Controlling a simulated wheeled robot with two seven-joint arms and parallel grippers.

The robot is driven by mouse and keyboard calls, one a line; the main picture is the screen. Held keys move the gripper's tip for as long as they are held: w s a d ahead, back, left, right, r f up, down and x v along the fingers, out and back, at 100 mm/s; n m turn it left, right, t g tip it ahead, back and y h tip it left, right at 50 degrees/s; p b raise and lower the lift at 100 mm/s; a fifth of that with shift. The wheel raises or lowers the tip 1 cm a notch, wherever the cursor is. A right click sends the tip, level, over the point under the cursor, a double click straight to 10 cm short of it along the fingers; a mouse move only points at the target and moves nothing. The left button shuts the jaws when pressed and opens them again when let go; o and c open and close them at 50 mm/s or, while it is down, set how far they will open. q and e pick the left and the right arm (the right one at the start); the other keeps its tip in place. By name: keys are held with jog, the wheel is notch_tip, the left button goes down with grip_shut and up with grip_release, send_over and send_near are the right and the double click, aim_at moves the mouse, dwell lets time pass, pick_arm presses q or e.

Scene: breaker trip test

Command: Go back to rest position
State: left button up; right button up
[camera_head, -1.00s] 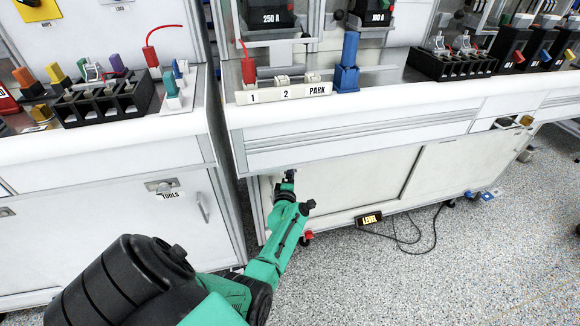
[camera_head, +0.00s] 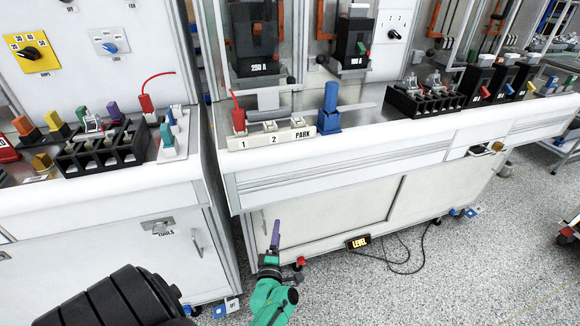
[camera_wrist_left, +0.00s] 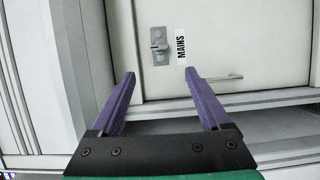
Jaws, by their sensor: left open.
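My left gripper (camera_head: 275,236) is low in front of the middle bench's lower cabinet in the head view, with its green wrist below it. In the left wrist view its two purple fingers (camera_wrist_left: 163,98) are spread apart with nothing between them. My right gripper is in neither view.
The middle bench (camera_head: 330,140) carries a strip marked 1, 2 and PARK (camera_head: 270,139) with red and blue plugs. The left bench (camera_head: 90,195) holds coloured plugs and a black block. A LEVEL box (camera_head: 358,242) and cable lie on the speckled floor, which is open at right.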

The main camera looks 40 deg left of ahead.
pick_arm(q)
jog(key=s+d+f+m+g+h+p, duration=0.2)
jog(key=s+d+f+m+g+h, duration=0.1)
jog(key=s+d+f+m+h, duration=0.4)
jog(key=s+d+f+m+g+h+p, duration=0.25)
jog(key=s+d+f+m, duration=0.2)
jog(key=f+m, duration=0.45)
jog(key=s+f+m+g, duration=0.2)
jog(key=s+m, duration=0.1)
jog(key=s, duration=0.4)
jog(key=s+f+m+g+p, duration=0.1)
jog(key=s+f+m+g, duration=0.2)
jog(key=s, duration=0.5)
jog(key=s+f+m+g+p, duration=0.1)
jog(key=s+f+m+g, duration=0.1)
jog(key=s+m, duration=0.3)
jog(key=shift+s+a+f+g, duration=0.25)
jog(key=shift+s+a+g, duration=0.35)
jog(key=shift+s, duration=0.65)
jog(key=shift+w+d, duration=0.1)
jog(key=shift+d, duration=0.1)
